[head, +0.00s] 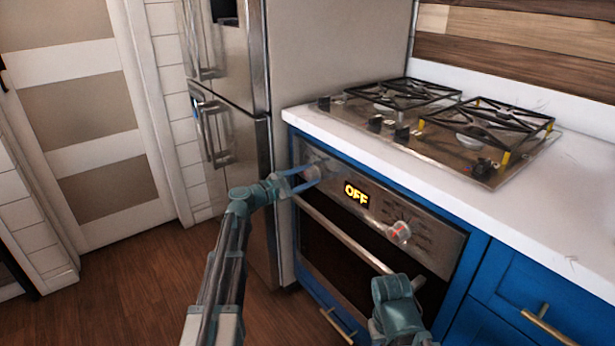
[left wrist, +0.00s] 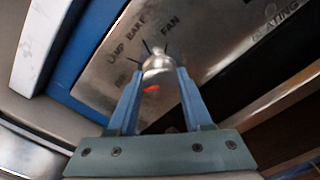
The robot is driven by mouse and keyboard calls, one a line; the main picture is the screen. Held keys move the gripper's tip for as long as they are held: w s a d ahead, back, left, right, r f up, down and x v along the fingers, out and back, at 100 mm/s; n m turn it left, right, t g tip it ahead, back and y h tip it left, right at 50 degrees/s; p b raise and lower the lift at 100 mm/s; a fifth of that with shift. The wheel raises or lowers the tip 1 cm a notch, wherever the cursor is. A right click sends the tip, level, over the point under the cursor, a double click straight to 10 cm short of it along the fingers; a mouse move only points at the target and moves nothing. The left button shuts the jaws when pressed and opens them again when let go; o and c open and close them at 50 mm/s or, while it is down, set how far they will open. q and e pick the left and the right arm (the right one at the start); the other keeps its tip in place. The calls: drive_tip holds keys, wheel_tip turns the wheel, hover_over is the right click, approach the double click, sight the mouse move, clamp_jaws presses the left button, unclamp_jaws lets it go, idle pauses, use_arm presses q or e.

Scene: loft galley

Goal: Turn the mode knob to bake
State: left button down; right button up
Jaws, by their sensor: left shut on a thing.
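The mode knob (head: 312,173) is the round metal knob at the left end of the oven's control panel, left of the display (head: 356,195), which reads OFF in yellow. My left gripper (head: 300,179) reaches it from the left. In the left wrist view the knob (left wrist: 157,66) sits between the tips of my left gripper (left wrist: 157,82), which is shut on it. A red mark shows on the knob's near side, towards the gripper's palm. The labels LAMP, BAKE and FAN read on the panel beyond it. Part of my right arm shows at the bottom; its fingers do not.
A second knob (head: 399,232) with a red mark sits right of the display. The oven handle (head: 345,236) runs below the panel. The white counter (head: 430,165) overhangs it and holds the gas cooktop (head: 440,140). A steel fridge (head: 232,140) stands close on the left.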

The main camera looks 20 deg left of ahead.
use_arm(q)
drive_tip(key=shift+m, duration=0.3)
drive_tip(key=m, duration=0.3)
drive_tip(key=shift+m, duration=0.4)
drive_tip(key=m, duration=0.3)
drive_tip(key=shift+m, duration=0.3)
drive_tip(key=m, duration=0.4)
drive_tip(key=shift+m, duration=1.8)
drive_tip(key=shift+m, duration=0.3)
drive_tip(key=shift+c, duration=1.6)
unclamp_jaws()
